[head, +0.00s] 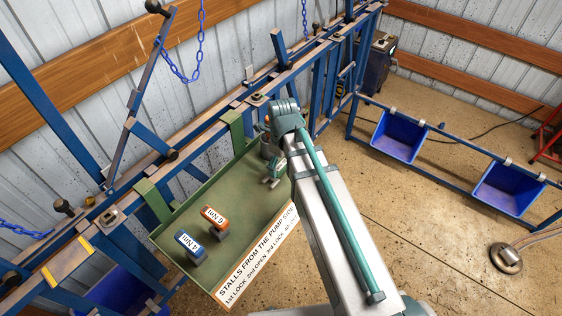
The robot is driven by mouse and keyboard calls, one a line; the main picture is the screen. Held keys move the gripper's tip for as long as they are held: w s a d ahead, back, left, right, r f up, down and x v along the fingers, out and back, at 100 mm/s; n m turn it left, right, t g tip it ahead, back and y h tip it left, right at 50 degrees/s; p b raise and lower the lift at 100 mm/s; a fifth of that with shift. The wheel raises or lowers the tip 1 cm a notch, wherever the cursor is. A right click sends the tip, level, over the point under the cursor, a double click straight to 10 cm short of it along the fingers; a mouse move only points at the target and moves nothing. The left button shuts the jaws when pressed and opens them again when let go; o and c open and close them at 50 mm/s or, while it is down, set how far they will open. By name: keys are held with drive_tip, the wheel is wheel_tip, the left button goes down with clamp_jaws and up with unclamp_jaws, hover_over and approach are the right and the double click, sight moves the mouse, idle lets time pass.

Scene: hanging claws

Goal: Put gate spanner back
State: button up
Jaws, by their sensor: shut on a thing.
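My gripper (271,168) is beside my forearm, over the right part of a green tray (180,226) hung on the blue rail. It is shut, and what it holds is mostly hidden by the gripper and arm, so I cannot make out the gate spanner's shape. Two tagged tools are in the left part of the tray: one with an orange head marked 6 Nm (215,218) and one with a blue head marked 4 Nm (188,243). They are apart from my gripper.
A sign (262,258) on the tray's front edge lists stalls as lock or open. Blue stall bars (325,80) and a hanging chain (183,74) stand behind. Blue bins (400,137) hang on a rail at right. The concrete floor at right is mostly clear.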

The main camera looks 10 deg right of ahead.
drive_tip(key=shift+f, duration=0.15)
drive_tip(key=o, duration=1.7)
